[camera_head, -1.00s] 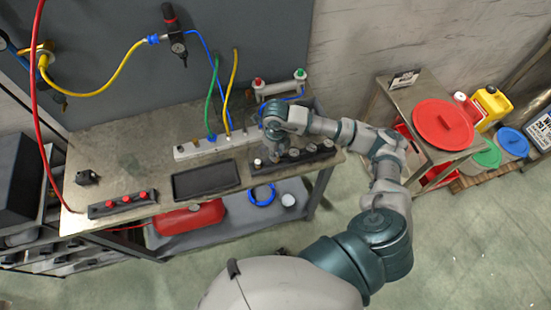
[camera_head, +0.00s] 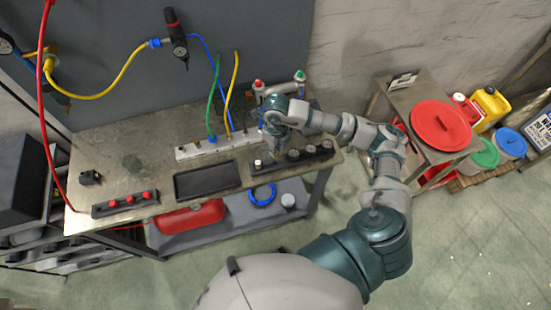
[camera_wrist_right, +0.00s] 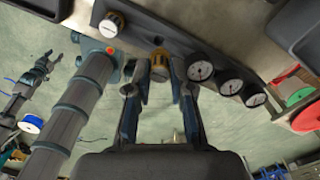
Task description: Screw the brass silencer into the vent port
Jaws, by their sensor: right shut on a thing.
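My right gripper (camera_head: 276,153) is over the dark rack (camera_head: 262,170) near the right end of the bench. In the right wrist view, the right gripper (camera_wrist_right: 160,82) is shut on the brass silencer (camera_wrist_right: 159,66), which sits between the fingertips close to the rack's edge. I cannot tell whether it is clear of the rack. In the head view the gripper largely hides it. A white manifold (camera_head: 190,152) with green, yellow and blue hoses stands behind the rack. I cannot make out which opening is the vent port.
A white-topped brass fitting (camera_wrist_right: 110,24) and several round gauges (camera_wrist_right: 200,67) sit in the rack. A black tray (camera_head: 206,181) lies left of it. A red-button panel (camera_head: 126,203) is at the front left. A side table (camera_head: 400,98) stands right.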

